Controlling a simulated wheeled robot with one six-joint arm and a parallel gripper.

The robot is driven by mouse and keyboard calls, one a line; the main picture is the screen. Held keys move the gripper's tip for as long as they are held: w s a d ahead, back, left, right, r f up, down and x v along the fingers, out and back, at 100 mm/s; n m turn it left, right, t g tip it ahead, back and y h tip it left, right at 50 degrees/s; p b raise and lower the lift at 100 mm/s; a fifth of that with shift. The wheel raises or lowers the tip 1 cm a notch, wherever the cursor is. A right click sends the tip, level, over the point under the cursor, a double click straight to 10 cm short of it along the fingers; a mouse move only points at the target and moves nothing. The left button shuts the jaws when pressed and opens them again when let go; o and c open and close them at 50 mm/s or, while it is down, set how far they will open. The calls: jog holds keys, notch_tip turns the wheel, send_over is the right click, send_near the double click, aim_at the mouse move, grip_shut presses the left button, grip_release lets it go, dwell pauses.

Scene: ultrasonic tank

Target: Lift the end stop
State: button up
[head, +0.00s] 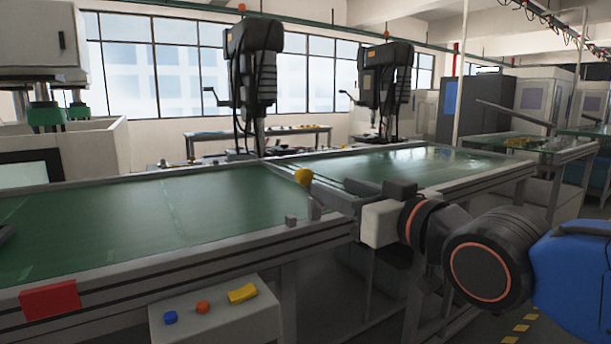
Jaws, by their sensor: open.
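My gripper (376,186) is right of the knob, near the gap between the two belts. Its dark fingers are apart and nothing shows between them. The gripper is apart from the knob in the picture. Its pale body hides part of the frame behind it.
A small grey block (290,221) sits on the near rail beside the post. A red block (50,300) is on the belt's front side. A control box (215,315) with blue, orange and yellow controls stands in front. A second green belt (410,163) extends right.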

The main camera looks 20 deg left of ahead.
aim_at(307, 176)
jog(key=x, duration=1.2)
jog(key=shift+w, duration=0.1)
grip_shut()
